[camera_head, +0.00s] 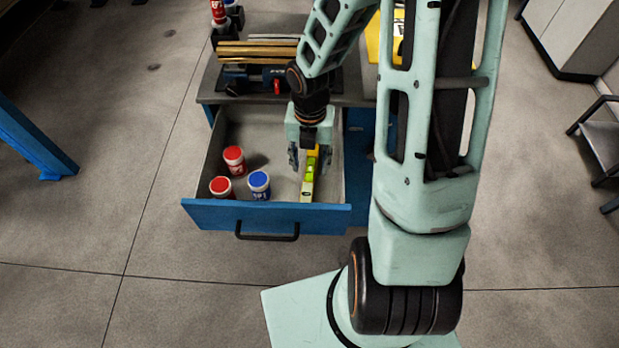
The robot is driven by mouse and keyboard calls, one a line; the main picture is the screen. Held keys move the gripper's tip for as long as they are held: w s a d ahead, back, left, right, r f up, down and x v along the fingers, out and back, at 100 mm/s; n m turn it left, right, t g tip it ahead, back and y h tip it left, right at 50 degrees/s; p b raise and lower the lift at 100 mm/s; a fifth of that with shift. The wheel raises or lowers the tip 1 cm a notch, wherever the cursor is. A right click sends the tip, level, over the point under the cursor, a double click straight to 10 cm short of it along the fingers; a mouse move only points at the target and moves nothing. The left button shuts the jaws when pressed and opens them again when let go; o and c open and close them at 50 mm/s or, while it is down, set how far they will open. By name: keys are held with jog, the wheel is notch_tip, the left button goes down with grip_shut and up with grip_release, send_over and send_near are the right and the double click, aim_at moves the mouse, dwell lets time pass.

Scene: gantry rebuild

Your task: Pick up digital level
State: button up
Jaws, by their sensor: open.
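The digital level (308,185) is a yellow and pale bar with a bright green part. It lies in the open blue drawer (212,215), toward the drawer's right side, and runs roughly front to back. My gripper (309,165) points down into the drawer over the level, with its fingers apart on either side of it. The far end of the level is hidden by my gripper. I cannot tell whether the fingers touch the level.
Two jars with red lids (234,157) and a jar with a blue lid (259,183) stand in the drawer left of the level. The drawer front has a black handle (267,236). A bench top (210,85) with tools and bars is behind. A blue post (30,140) stands at left.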

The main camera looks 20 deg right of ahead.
aim_at(309, 174)
jog(key=shift+w+f+b, duration=0.15)
jog(key=shift+f+b, duration=0.1)
jog(key=shift+f, duration=1.25)
jog(key=shift+w+f+b, duration=0.1)
jog(key=shift+f+b, duration=0.15)
jog(key=shift+f, duration=1.25)
jog(key=shift+c, duration=0.4)
grip_shut()
